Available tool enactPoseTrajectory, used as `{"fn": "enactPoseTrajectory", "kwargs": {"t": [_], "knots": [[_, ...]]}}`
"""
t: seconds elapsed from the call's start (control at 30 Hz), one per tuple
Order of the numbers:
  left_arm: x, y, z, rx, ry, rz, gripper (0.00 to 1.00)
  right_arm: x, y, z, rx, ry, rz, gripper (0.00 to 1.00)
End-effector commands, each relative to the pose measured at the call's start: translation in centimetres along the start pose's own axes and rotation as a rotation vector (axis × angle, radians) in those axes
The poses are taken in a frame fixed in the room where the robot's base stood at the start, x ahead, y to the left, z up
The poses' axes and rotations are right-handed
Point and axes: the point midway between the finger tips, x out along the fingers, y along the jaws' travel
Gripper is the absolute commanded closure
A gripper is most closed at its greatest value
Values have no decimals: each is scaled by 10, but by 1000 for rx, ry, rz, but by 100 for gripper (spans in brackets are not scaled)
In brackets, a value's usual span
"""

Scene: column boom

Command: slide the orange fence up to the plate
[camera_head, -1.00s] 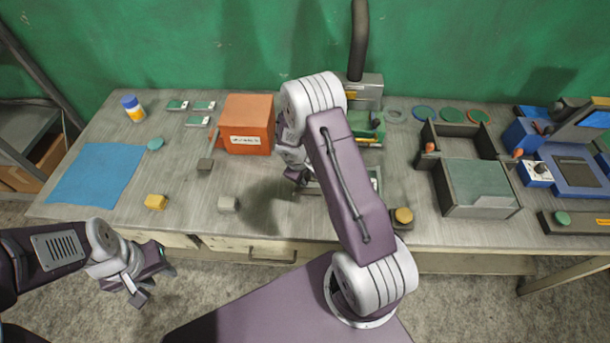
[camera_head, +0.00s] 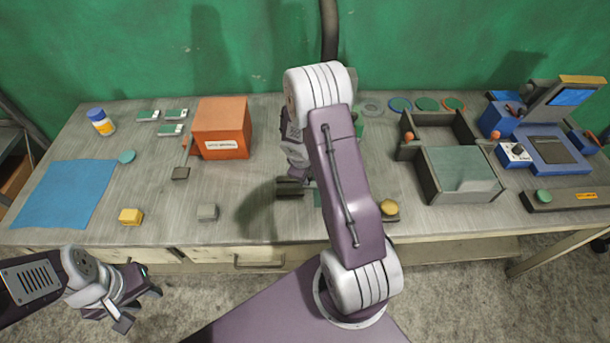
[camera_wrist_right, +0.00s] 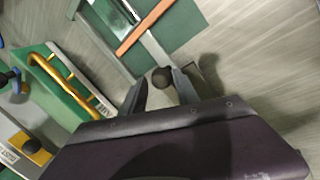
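A grey bar (camera_wrist_right: 156,50) runs from the fence side to a dark round knob (camera_wrist_right: 162,77). My right gripper (camera_wrist_right: 160,88) is open, a finger on either side of the knob; contact is not clear. In the head view my right arm hides the fence, and the right gripper (camera_head: 290,187) is low over the table. My left gripper (camera_head: 142,306) is open and empty before the table's front edge.
A green fixture with a yellow handle (camera_wrist_right: 47,75) stands left in the wrist view.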

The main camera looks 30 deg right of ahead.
Motion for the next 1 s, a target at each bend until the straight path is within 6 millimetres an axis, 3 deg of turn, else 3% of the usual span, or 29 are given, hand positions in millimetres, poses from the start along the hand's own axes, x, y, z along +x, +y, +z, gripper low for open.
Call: {"fn": "enactPoseTrajectory", "kwargs": {"t": [0.37,0.7,0.83,1.0], "knots": [[-2,0,0,0,0,0,64,-3,-2,0,1,-1,-3,50],[-21,0,-2,0,0,0,64,-73,0,0,2,2,-1,50],[-23,0,-2,0,0,0,64,-88,-1,1,1,1,-2,50],[-23,0,-2,0,0,0,64,-91,-1,1,0,0,-3,50]]}}
